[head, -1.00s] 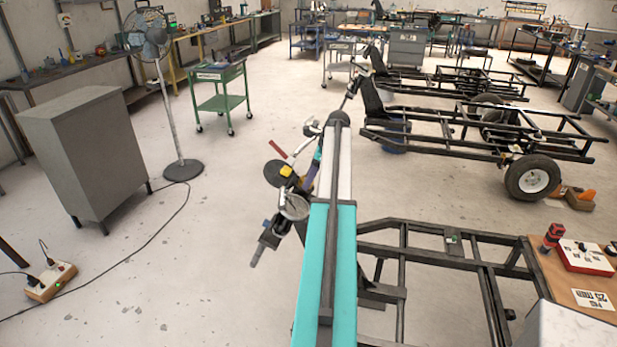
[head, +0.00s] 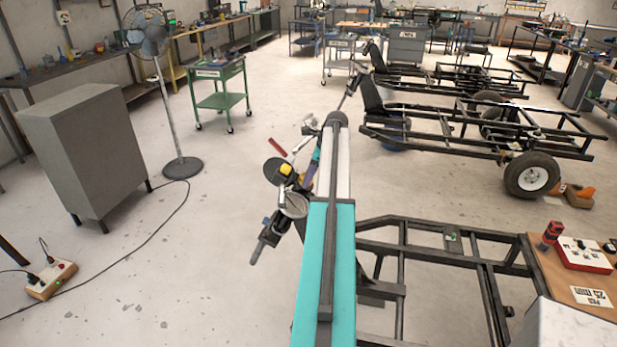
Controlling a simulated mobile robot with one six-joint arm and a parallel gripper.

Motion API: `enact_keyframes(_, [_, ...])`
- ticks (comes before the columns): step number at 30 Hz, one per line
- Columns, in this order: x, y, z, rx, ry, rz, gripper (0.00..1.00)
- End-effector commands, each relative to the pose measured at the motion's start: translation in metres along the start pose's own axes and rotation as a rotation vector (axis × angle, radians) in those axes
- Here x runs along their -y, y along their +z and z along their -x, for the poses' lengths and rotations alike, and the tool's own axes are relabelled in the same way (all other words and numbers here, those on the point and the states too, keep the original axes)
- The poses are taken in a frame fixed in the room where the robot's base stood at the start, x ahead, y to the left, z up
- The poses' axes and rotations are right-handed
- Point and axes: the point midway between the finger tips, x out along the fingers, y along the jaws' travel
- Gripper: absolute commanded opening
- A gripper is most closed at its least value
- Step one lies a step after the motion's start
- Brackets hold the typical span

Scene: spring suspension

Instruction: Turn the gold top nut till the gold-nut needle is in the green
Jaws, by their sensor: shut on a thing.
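The teal and white link of my arm (head: 328,255) fills the lower middle of the head view. My gripper is not clearly seen; the arm hides the area behind it. Just left of the arm is a cluster of suspension parts: a dark disc (head: 273,171), a small yellow piece (head: 286,169), a greyish round part (head: 294,204) and a dark lower piece (head: 267,242). I cannot tell whether the yellow piece is the gold nut. No needle or green zone can be read at this size.
A black chassis frame (head: 420,225) lies right of my arm. A wooden bench (head: 597,293) with a red-based box (head: 584,254) stands lower right. At left are a grey cabinet (head: 85,150), a fan (head: 166,110) and a power strip (head: 50,280) with its cable.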

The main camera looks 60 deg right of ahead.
Motion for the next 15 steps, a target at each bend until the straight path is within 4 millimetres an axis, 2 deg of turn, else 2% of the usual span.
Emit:
enact_keyframes(8, [0.0001,0.0002,-0.0003,0.000,0.000,0.092,0.20])
enact_keyframes(15, [0.0005,0.0003,-0.0006,0.000,-0.001,0.258,0.20])
